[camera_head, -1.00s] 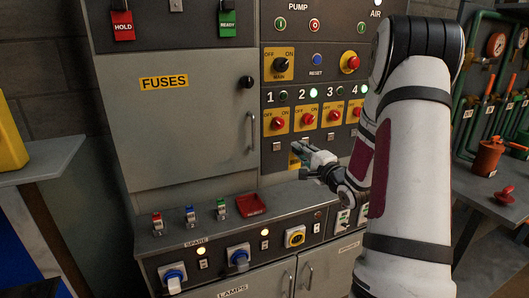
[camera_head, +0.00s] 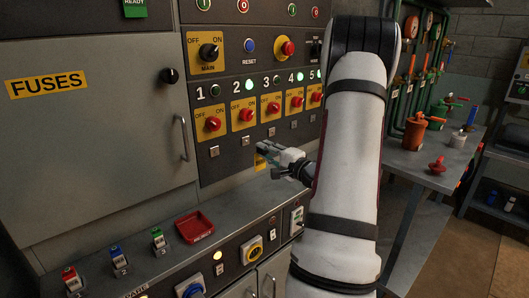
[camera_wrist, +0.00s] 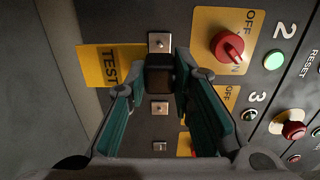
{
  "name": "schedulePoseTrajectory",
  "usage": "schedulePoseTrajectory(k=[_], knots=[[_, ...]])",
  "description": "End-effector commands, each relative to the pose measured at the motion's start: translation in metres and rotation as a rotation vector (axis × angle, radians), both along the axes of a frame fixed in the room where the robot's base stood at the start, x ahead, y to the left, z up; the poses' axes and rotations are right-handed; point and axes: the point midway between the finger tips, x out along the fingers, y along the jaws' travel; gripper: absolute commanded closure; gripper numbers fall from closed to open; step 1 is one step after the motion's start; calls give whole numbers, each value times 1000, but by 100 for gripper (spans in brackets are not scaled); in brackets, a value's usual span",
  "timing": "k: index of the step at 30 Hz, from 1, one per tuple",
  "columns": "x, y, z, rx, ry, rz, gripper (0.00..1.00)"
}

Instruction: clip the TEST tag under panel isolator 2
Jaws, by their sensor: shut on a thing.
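The yellow TEST tag (camera_wrist: 108,66) hangs from a dark block (camera_wrist: 160,74) held between my fingertips. My gripper (camera_wrist: 162,84) is shut on this block. In the head view, my gripper (camera_head: 268,152) is below the isolator row, with part of the yellow tag (camera_head: 260,161) showing beside it. Isolator 2 (camera_head: 246,114) has a red knob on a yellow plate; it also shows in the wrist view (camera_wrist: 228,47). The small metal square below it (camera_wrist: 160,42) is bare. The block appears between this square and the one under isolator 3 (camera_wrist: 160,107). I cannot tell its gap to the panel.
A side bench (camera_head: 415,165) with red items stands at right.

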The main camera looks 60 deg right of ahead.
Motion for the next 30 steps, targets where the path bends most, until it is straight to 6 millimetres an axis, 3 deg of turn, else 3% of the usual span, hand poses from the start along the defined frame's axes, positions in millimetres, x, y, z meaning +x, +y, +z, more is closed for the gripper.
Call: schedulePoseTrajectory(k=[8, 21, 30], knots=[[10, -2, -1, -2, 0, 2, 100], [46, -10, -1, -2, 0, 2, 100], [57, -13, 0, -1, 0, 1, 100]])
